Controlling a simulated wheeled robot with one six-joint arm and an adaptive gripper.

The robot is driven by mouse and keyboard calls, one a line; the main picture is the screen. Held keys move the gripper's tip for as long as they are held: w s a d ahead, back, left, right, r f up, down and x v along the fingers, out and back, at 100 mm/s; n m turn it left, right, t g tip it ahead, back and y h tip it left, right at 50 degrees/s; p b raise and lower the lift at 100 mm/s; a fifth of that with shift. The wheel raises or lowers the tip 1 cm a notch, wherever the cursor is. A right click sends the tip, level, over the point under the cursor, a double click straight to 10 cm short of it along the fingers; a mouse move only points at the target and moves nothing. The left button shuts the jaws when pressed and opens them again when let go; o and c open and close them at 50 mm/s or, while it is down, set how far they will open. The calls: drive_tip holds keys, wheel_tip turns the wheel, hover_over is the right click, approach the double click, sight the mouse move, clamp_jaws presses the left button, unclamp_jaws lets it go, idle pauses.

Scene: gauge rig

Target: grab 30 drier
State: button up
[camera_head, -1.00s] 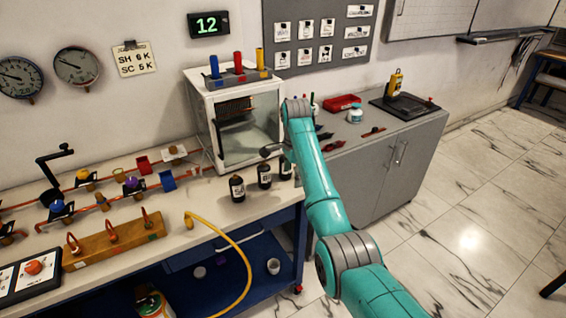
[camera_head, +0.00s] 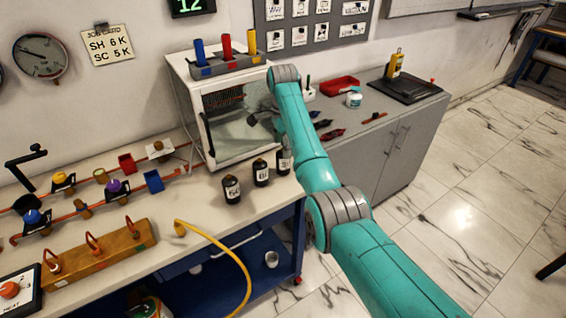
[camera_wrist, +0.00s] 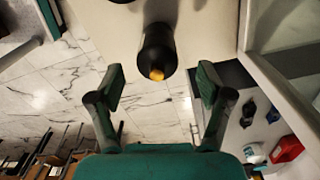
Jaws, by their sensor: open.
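Three dark bottles with white labels stand in a row at the right end of the bench in the head view: a left one (camera_head: 231,189), a middle one (camera_head: 261,172) and a right one (camera_head: 284,161). The right label seems to begin with 3; my arm partly covers it. My gripper (camera_head: 258,117) is by the glass-fronted cabinet, above and behind the bottles. In the wrist view my gripper (camera_wrist: 162,80) is open and empty.
The white cabinet (camera_head: 190,105) with a glass front stands close behind the bottles, with coloured cylinders on top. A grey counter (camera_head: 375,140) with a red tray (camera_head: 340,86) is to the right. A yellow hose (camera_head: 235,260) hangs over the bench's front edge.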

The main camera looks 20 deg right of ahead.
sight(283, 161)
drive_tip(key=shift+s+f, duration=0.15)
drive_tip(key=shift+f, duration=2.55)
drive_tip(key=shift+c, duration=0.2)
drive_tip(key=c, duration=1.4)
